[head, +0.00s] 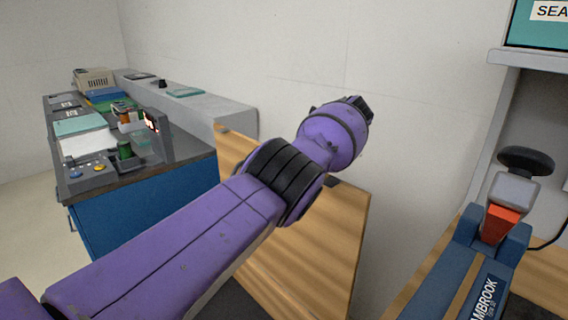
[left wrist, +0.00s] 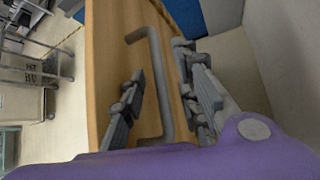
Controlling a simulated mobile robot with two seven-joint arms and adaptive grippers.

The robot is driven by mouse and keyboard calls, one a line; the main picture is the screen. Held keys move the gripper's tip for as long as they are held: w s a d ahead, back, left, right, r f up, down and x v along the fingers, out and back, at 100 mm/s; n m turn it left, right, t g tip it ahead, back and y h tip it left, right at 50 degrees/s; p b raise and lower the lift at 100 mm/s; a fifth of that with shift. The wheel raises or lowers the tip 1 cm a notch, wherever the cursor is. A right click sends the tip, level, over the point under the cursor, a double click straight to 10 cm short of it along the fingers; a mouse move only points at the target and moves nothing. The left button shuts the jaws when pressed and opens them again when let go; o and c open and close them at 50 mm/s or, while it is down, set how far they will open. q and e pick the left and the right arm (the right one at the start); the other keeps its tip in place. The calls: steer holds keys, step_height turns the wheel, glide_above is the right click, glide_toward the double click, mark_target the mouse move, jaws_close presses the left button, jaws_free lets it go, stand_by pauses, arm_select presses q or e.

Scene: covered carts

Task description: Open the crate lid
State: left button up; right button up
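The wooden crate lid (head: 350,225) shows in the head view as a light-brown panel, partly hidden behind my purple left arm. In the left wrist view the wooden panel (left wrist: 108,60) fills the middle and carries a grey bar handle (left wrist: 158,75). My left gripper (left wrist: 158,62) is open, with one finger on each side of the handle in that picture. I cannot tell whether either finger touches it. In the head view my left gripper's fingers are hidden behind the wrist. My right gripper is in neither view.
A blue counter (head: 145,205) with trays, papers and small devices stands at the left. A blue machine (head: 470,255) with an orange part and black knob stands at the right. A wall is close behind the panel. A wire cart (left wrist: 35,65) shows in the left wrist view.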

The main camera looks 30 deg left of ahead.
arm_select(q)
steer(key=v, duration=0.5)
steer(key=shift+d+r, duration=0.15)
steer(key=shift+d, duration=0.1)
